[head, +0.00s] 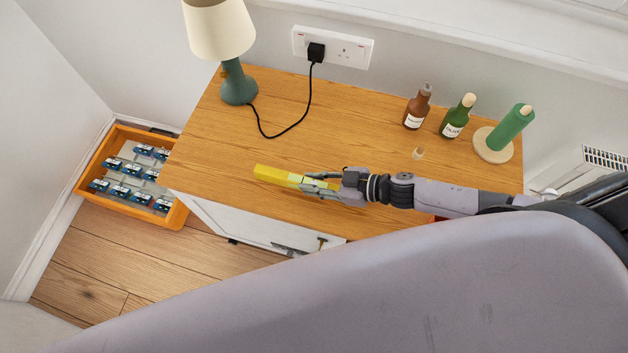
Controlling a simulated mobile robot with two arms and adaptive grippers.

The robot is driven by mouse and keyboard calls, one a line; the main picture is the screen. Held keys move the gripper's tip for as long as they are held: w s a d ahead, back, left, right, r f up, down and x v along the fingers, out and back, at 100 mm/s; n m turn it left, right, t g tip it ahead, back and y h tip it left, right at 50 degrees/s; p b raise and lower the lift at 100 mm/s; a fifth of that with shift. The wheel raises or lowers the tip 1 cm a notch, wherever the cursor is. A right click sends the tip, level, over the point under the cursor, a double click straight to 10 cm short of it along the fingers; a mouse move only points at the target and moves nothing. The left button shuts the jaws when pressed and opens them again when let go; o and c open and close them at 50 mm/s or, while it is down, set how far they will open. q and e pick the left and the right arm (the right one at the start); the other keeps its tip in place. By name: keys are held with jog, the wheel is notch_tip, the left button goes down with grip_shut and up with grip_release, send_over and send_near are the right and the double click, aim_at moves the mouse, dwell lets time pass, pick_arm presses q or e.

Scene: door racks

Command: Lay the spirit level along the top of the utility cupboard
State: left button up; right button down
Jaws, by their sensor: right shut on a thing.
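The yellow spirit level (275,175) is at the front middle of the wooden top of the utility cupboard (350,120). My right gripper (314,183) is shut on the spirit level, near its right part. The level lies roughly along the length of the top, tilted slightly in the picture. I cannot tell whether it touches the top or is held just above it. Its right end is hidden by the gripper. The cupboard's white front (245,222) shows below the top. My left gripper is not in view.
A lamp (238,85) with a black cord stands at the back left of the top. A brown bottle (418,108), a green bottle (458,117) and a green roll on a stand (512,130) are at the back right. An orange crate (130,206) sits on the floor at left.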

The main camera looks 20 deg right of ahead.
jog(key=shift+f, duration=0.1)
jog(key=c, duration=1.4)
grip_release()
jog(key=shift+d, duration=0.15)
jog(key=b+v, duration=0.1)
jog(key=v, duration=0.9)
jog(key=shift+s+d+r, duration=0.2)
jog(key=shift+s, duration=0.1)
jog(key=shift+s+d+r, duration=0.25)
jog(key=shift+d+r, duration=0.05)
jog(key=shift+d, duration=0.1)
